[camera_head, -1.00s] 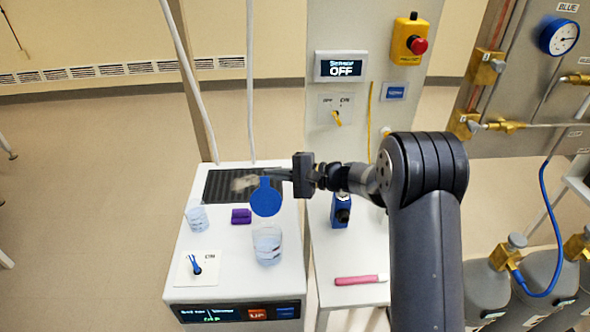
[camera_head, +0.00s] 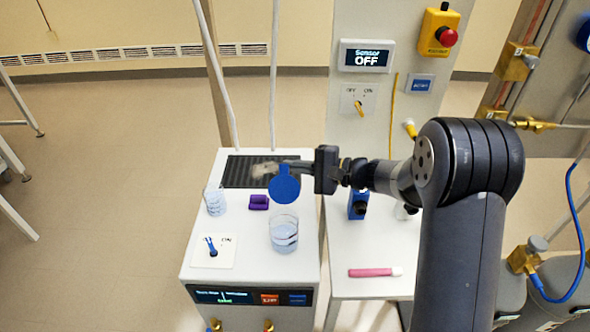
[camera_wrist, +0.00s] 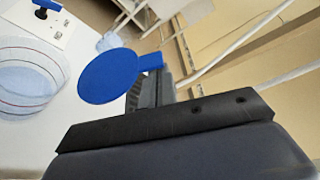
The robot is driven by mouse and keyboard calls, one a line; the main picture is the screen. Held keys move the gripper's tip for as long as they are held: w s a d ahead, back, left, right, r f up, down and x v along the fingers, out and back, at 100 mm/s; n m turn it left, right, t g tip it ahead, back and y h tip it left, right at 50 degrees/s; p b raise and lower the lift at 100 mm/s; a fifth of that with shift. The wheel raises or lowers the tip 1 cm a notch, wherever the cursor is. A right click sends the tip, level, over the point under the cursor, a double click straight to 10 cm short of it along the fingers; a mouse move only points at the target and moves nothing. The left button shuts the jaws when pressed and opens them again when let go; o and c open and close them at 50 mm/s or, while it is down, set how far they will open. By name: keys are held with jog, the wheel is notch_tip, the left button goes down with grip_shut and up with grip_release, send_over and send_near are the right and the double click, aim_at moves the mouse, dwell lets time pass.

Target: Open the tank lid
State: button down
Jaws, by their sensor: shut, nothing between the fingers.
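The blue round lid (camera_head: 284,190) with a short tab stands raised at the back rim of the clear tank (camera_head: 284,238), which holds pale liquid. The tank's top looks uncovered. In the wrist view the lid (camera_wrist: 108,76) shows as a disc beside the open tank (camera_wrist: 28,80), its tab toward my fingers. My gripper (camera_head: 290,165) is shut with nothing between its fingers, just behind the lid's tab. Its fingers also show in the wrist view (camera_wrist: 155,85). I cannot tell whether they touch the tab.
A small beaker (camera_head: 215,203), a purple block (camera_head: 259,202) and a switch plate (camera_head: 213,250) share the white bench top. A dark grille (camera_head: 240,171) lies behind. A blue item (camera_head: 357,205) and a pink marker (camera_head: 373,272) are on the side table. The sensor display (camera_head: 366,57) reads OFF.

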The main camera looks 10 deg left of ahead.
jog(key=s+n+b, duration=0.1)
jog(key=b, duration=0.2)
jog(key=n+b, duration=0.1)
jog(key=b, duration=0.2)
jog(key=shift+s+d+r+y, duration=0.2)
jog(key=shift+s+r+y, duration=0.1)
jog(key=shift+s, duration=0.1)
jog(key=shift+r, duration=0.1)
